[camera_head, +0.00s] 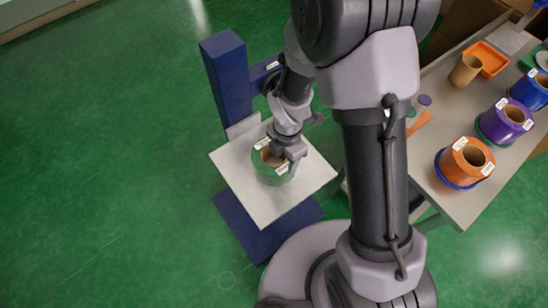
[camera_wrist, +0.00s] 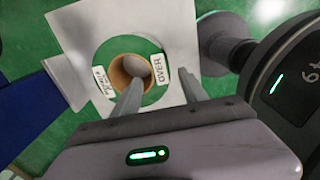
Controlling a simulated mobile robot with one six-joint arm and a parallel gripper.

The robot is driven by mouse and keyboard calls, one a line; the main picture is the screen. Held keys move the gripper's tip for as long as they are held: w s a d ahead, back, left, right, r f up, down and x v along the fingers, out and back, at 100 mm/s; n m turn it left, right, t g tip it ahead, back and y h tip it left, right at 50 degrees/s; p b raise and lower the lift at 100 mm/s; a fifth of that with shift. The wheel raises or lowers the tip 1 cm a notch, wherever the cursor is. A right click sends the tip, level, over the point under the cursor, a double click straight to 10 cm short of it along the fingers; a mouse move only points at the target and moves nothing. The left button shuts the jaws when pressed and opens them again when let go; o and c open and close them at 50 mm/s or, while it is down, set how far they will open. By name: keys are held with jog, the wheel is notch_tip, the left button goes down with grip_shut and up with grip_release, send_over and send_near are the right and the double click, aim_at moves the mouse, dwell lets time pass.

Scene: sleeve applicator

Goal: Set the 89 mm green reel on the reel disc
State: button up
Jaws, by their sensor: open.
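The green reel (camera_head: 264,175) has a brown core and white labels. It sits upright, core opening upward, on a square white plate (camera_head: 243,197) of the blue stand. It also shows in the wrist view (camera_wrist: 113,50), with an "OVER" label facing up. My gripper (camera_head: 284,158) is right at the reel's right side from above. In the wrist view my gripper (camera_wrist: 161,78) has its fingers apart, one over the core opening and one by the outer right edge. Whether they touch the reel cannot be told. No separate reel disc shows; the reel covers the middle of the plate.
The blue post (camera_head: 229,80) of the stand rises behind the plate. A table (camera_head: 440,98) on the right holds an orange reel (camera_head: 455,165), a purple reel (camera_head: 497,122), a blue reel (camera_head: 528,92), a cardboard core (camera_head: 465,70) and an orange tray (camera_head: 487,58). Green floor lies open at left.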

aim_at(284, 167)
notch_tip(284, 167, down, 7)
jog(key=b, duration=0.3)
jog(key=shift+w+f, duration=0.1)
jog(key=shift+f, duration=0.05)
grip_shut()
jog(key=shift+r, duration=0.2)
dwell(1.0)
